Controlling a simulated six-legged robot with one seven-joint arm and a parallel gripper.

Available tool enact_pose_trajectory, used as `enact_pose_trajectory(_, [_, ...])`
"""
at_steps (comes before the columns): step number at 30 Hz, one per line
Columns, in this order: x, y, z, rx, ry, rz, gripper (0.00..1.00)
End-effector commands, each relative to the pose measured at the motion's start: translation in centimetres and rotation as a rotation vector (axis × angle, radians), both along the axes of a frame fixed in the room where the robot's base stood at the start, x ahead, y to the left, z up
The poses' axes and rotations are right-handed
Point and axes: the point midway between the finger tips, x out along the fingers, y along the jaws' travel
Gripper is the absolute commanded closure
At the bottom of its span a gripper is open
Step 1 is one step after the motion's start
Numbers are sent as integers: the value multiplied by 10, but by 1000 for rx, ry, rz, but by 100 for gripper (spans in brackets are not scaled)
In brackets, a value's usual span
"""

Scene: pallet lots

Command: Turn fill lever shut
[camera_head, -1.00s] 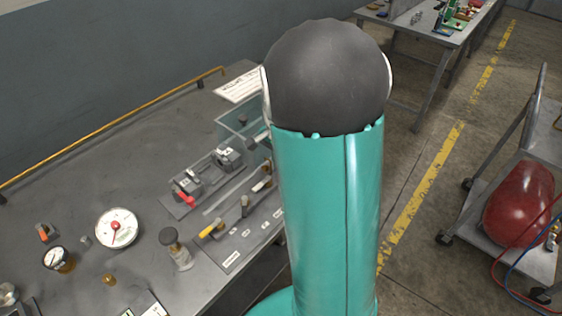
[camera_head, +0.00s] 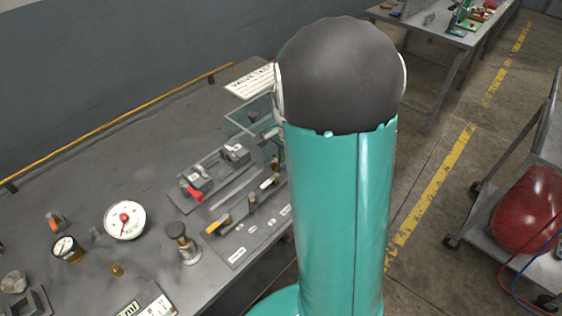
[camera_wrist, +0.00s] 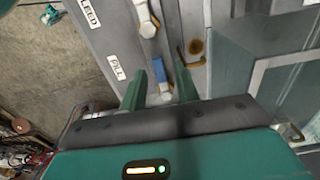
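In the wrist view my gripper (camera_wrist: 157,72) is open, with its two green fingers apart. A small lever with a blue handle (camera_wrist: 157,76) and a pale end lies between the fingers, beside a white label reading FILL (camera_wrist: 115,67). I cannot tell whether either finger touches it. Another pale lever (camera_wrist: 146,20) sits above it in the picture, near a second label (camera_wrist: 88,14). In the head view my teal arm hides my gripper and the fill lever; a yellow-handled lever (camera_head: 216,226) shows on the valve panel (camera_head: 235,243).
A glass-walled box (camera_wrist: 285,70) stands close on the right in the wrist view. On the bench in the head view are a red-handled fixture (camera_head: 192,192), a white dial (camera_head: 125,220) and a small knobbed post (camera_head: 185,245). A cart with a red tank (camera_head: 528,210) stands right.

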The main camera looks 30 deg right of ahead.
Motion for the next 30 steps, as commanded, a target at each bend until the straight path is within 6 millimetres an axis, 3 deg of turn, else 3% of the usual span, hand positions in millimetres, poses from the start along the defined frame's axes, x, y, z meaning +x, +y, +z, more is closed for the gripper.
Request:
enact_pose_trajectory(8, [-7, -2, 0, 1, -1, 176, 66])
enact_pose_trajectory(30, [-29, -24, 0, 0, 1, 956, 66])
